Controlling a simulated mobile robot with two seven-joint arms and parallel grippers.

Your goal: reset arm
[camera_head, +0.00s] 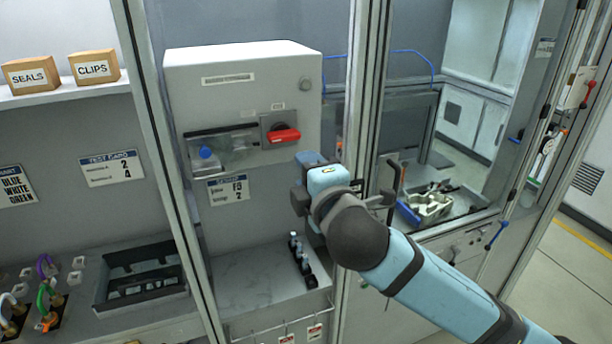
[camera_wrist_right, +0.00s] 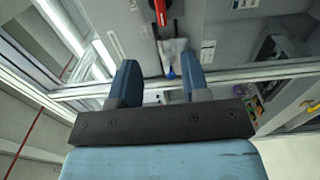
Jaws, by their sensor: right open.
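My right arm reaches in from the lower right of the head view. Its gripper (camera_head: 312,160) is in front of the grey cabinet, just below a red rotary handle (camera_head: 284,136). In the right wrist view my right gripper (camera_wrist_right: 160,82) has its two blue fingers wide apart with nothing between them. The red handle shows beyond the fingers there (camera_wrist_right: 160,12), with a small blue object (camera_wrist_right: 171,73) lower down. My left gripper is in neither view.
The grey cabinet (camera_head: 240,75) stands behind a metal frame post (camera_head: 362,90). A black tray (camera_head: 140,277) and coloured cables (camera_head: 45,295) are at left. A metal part (camera_head: 430,205) lies at right.

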